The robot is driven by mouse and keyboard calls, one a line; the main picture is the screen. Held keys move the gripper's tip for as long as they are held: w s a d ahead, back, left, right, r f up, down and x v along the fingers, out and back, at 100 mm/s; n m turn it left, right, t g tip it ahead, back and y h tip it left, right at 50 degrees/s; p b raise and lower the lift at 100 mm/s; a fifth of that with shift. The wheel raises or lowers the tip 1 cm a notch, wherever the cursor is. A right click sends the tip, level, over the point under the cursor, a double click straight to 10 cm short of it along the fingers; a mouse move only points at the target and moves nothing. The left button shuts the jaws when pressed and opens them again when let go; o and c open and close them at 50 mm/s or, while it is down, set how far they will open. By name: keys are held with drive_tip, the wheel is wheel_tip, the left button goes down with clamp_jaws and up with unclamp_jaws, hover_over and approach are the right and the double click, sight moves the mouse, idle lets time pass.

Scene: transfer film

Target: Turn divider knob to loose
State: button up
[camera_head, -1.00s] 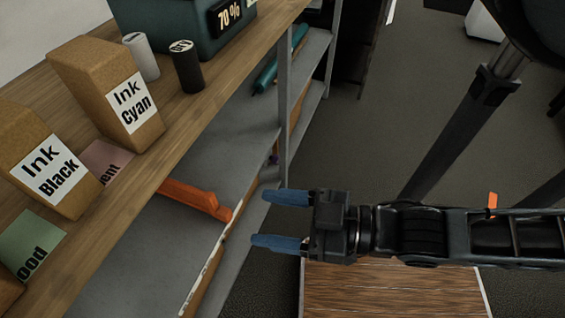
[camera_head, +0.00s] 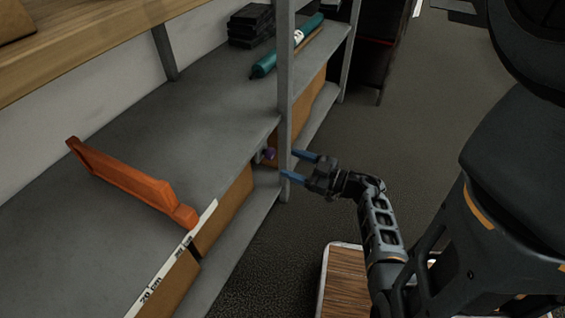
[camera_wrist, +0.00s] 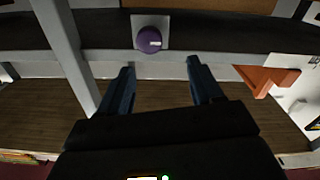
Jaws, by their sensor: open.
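The purple round knob (camera_head: 269,154) sits on the front of the grey shelf unit, beside an upright post. In the wrist view the knob (camera_wrist: 149,37) is on a pale plate, with a short white mark on its face. An orange divider (camera_head: 130,182) stands on the grey shelf; its orange shape (camera_wrist: 265,79) also shows at the right in the wrist view. My gripper (camera_head: 292,164) is open and empty, to the right of the post and apart from the knob. In the wrist view the open fingers (camera_wrist: 160,68) point towards the knob, which lies beyond their tips.
The grey upright post (camera_head: 285,80) stands close to my fingertips. A printed white strip (camera_head: 178,258) runs along the shelf edge. A teal tube (camera_head: 287,46) and black boxes (camera_head: 250,25) lie further back. The floor (camera_head: 400,110) behind my gripper is clear.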

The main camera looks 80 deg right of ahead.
sight(273, 155)
drive_tip(key=x, duration=0.2)
drive_tip(key=d+b+x, duration=0.1)
drive_tip(key=x, duration=0.1)
drive_tip(key=f+b+x, duration=0.1)
drive_tip(key=x, duration=0.2)
drive_tip(key=shift+d, duration=0.25)
drive_tip(key=shift+c, duration=0.2)
drive_tip(key=c, duration=1)
